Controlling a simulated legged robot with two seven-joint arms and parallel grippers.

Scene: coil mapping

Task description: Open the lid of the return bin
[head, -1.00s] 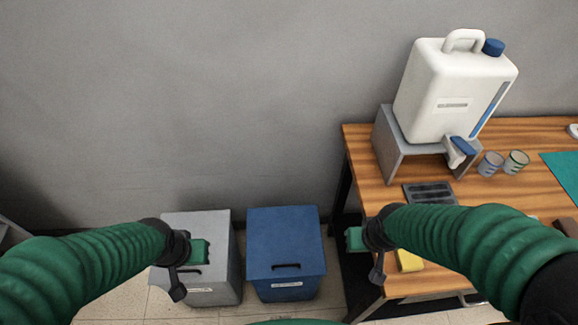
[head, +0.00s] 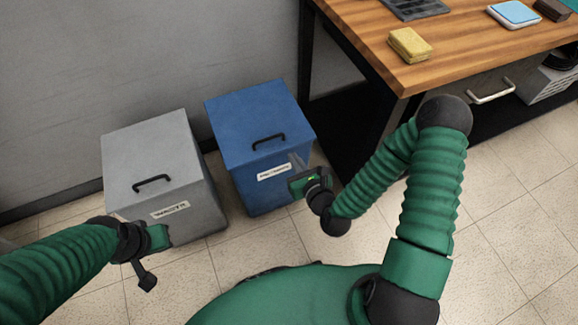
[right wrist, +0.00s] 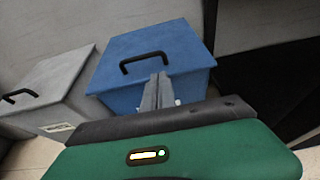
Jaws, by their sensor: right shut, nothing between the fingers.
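Two lidded bins stand on the floor, and their labels are too small to read surely. The blue bin (head: 262,118) has a shut lid with a black handle (head: 268,141) and a white label on its front. The grey bin (head: 155,150) is on its left, also with a shut lid and black handle (head: 152,183). My right gripper (head: 297,160) is shut and empty in front of the blue bin's right front side. In the right wrist view its fingers (right wrist: 158,88) point toward the blue lid, just below the handle (right wrist: 145,62). My left gripper (head: 160,238) hangs before the grey bin; its fingers are unclear.
A wooden table (head: 450,50) with a dark leg stands right of the blue bin. A yellow sponge (head: 409,45) lies near its edge, and a drawer with a pale handle (head: 492,91) is under it. Tiled floor is clear in front.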

